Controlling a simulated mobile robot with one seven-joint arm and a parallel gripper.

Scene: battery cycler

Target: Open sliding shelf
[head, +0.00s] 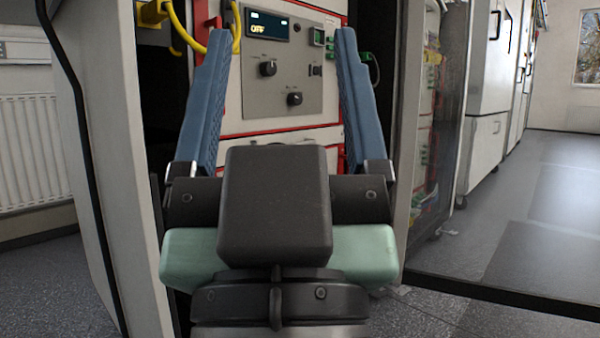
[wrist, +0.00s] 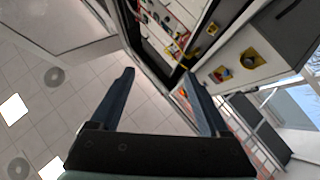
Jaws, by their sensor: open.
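My gripper (head: 280,36) is open and empty, its two blue fingers spread wide and pointing toward the cabinet. In the wrist view its fingers (wrist: 159,74) also stand apart with nothing between them. Beyond the fingers in the head view is the cycler cabinet's front, with a grey control panel (head: 262,82) that has black knobs and a small display reading OFF. Red-edged white panels (head: 262,118) lie around and below it. I cannot pick out the sliding shelf or a handle for sure; the gripper body hides the lower part of the cabinet.
A pale cabinet side (head: 105,150) stands at the left and an open glass door (head: 438,130) at the right. Yellow cables (head: 186,38) hang at the upper left of the opening. A radiator (head: 30,150) is at the far left. Floor (head: 530,200) is clear at the right.

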